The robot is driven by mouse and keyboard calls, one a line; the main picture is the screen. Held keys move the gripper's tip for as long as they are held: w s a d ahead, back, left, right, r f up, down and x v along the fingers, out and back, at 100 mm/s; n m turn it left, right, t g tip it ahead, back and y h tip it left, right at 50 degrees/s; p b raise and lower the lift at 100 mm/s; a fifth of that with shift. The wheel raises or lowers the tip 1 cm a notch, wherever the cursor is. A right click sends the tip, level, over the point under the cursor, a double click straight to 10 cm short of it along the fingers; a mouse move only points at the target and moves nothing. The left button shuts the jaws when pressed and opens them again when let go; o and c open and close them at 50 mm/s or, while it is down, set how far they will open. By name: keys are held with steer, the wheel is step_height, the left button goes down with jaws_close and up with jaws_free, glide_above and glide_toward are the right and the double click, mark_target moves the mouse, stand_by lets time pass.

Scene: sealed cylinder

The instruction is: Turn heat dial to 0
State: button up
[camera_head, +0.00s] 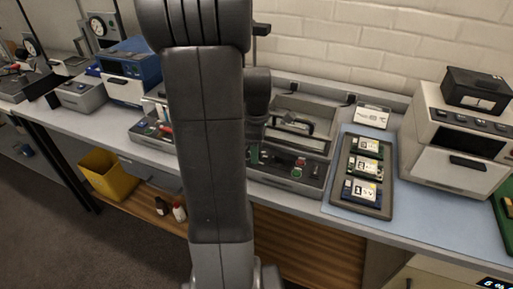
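A grey bench unit (283,183) with a handled, recessed top stands behind and right of my arm. Its sloped front panel carries small knobs, among them a red-and-green control (299,168). I cannot tell which knob is the heat dial, and the markings are too small to read. My upright arm hides the unit's left part. The end part of my arm reaches down beside the unit's left side, its tip near the panel. The fingers of my gripper (254,152) are too dark and small to tell open from shut.
A dark tray (382,211) with several numbered boards lies on a blue mat right of the unit. A white oven-like box (449,160) stands farther right with a black case (477,91) on top. Blue equipment (130,72) stands left. A yellow bin (106,175) is below the bench.

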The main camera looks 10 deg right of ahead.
step_height(320, 180, up, 14)
stand_by(0.6)
steer(key=shift+f, duration=0.2)
step_height(320, 180, down, 14)
steer(key=shift+r, duration=0.1)
stand_by(0.5)
steer(key=shift+r, duration=0.15)
